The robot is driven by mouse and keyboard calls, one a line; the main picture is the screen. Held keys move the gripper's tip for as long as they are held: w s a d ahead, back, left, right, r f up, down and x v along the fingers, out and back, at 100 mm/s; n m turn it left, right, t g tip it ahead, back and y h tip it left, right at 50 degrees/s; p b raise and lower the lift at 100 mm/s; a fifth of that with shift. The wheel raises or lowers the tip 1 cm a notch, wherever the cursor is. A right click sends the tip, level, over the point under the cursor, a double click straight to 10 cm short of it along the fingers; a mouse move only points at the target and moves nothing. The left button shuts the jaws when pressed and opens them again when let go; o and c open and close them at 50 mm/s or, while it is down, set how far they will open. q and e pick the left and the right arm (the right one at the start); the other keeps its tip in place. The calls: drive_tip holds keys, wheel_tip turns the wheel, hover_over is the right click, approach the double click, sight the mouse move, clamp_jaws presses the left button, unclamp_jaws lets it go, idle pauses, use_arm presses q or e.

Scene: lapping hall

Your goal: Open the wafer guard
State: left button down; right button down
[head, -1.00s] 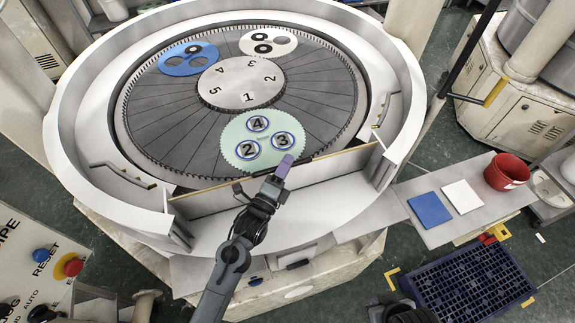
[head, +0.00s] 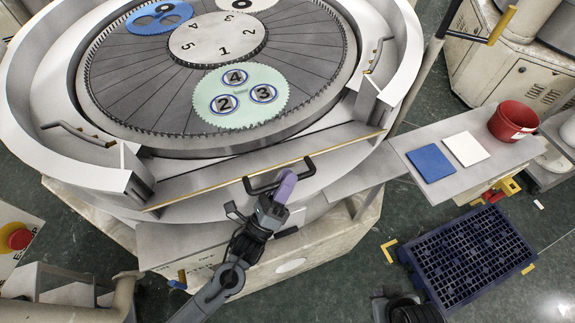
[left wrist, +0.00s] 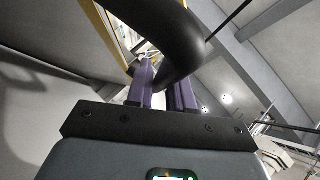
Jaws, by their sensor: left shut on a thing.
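The wafer guard (head: 215,177) is a pale grey panel with a yellow-edged rim across the front gap of the round white machine wall. It leans outward, with its inner face showing. Its black bar handle (head: 258,189) sticks out at the front. My left gripper (head: 287,181), with purple fingers, is shut on the handle near its right half. In the left wrist view the dark curved handle (left wrist: 181,45) passes between the fingers and hides part of them. My right gripper is not in view.
Behind the guard lies the lapping plate with a mint carrier (head: 240,112) holding numbered wafers. To the right, a shelf bears a blue pad (head: 430,162), a white pad (head: 466,148) and a red pot (head: 511,121). A dark blue crate (head: 470,258) stands on the floor at lower right.

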use_arm(q)
wheel_tip(320, 180, down, 6)
drive_tip(key=s+d+b, duration=0.1)
drive_tip(key=s+b, duration=0.1)
drive_tip(key=shift+s, duration=0.1)
idle(0.4)
